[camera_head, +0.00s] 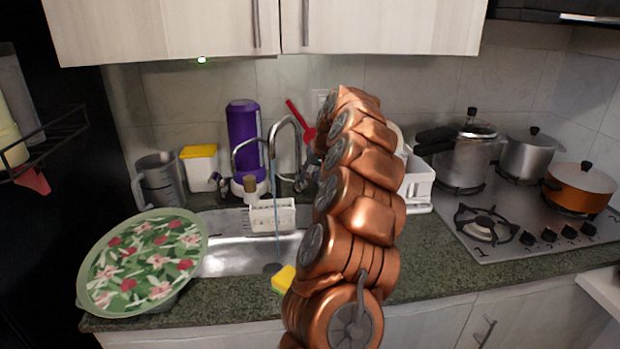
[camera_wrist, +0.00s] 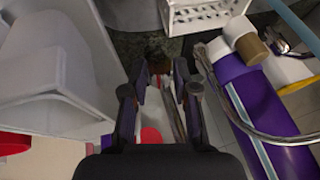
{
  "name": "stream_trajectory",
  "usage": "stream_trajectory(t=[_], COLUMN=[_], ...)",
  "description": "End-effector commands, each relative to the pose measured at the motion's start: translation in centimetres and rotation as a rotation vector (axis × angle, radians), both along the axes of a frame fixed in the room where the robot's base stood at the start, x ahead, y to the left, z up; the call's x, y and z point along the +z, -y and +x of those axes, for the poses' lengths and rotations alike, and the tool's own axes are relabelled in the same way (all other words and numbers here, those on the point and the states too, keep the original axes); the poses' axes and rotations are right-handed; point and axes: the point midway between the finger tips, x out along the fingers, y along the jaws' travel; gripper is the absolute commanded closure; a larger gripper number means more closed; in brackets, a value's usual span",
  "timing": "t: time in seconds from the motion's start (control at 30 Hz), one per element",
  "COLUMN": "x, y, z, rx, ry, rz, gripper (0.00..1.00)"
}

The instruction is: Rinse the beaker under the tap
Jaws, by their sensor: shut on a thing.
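A clear grey beaker-like jug (camera_head: 160,182) with a handle stands upright on the counter, left of the sink. The curved metal tap (camera_head: 284,122) rises behind the sink (camera_head: 235,256), and a thin bluish stream of water (camera_head: 276,215) falls from it. In the head view my gripper is mostly hidden behind my copper arm, just right of the tap. In the wrist view my gripper (camera_wrist: 158,88) has its fingers apart around a thin greyish piece between them. I cannot make out what that piece is. The tap's curved pipe (camera_wrist: 225,105) shows beside the right finger.
A purple dispenser (camera_head: 243,140) and a yellow-lidded container (camera_head: 199,167) stand behind the sink. A white caddy (camera_head: 271,214) sits at its back edge. A white rack (camera_head: 417,182) and the stove (camera_head: 540,225) are to the right.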

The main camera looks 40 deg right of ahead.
Motion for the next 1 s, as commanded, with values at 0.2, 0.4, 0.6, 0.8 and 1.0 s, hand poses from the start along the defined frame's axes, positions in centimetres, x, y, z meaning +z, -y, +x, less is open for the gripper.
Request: stream_trajectory(t=[0.2,0.4,0.6,0.8,1.0], x=[-0.55,-0.35,-0.36,-0.37,-0.38], y=[-0.03,-0.01,-0.01,-0.04,-0.06], z=[-0.22,-0.19,-0.19,-0.17,-0.16], rx=[-0.001,-0.001,-0.002,-0.001,0.000], ry=[0.033,0.036,0.035,0.036,0.035], rz=[-0.022,-0.026,-0.025,-0.024,-0.024], gripper=[1.00,1.00,0.62,0.46,0.46])
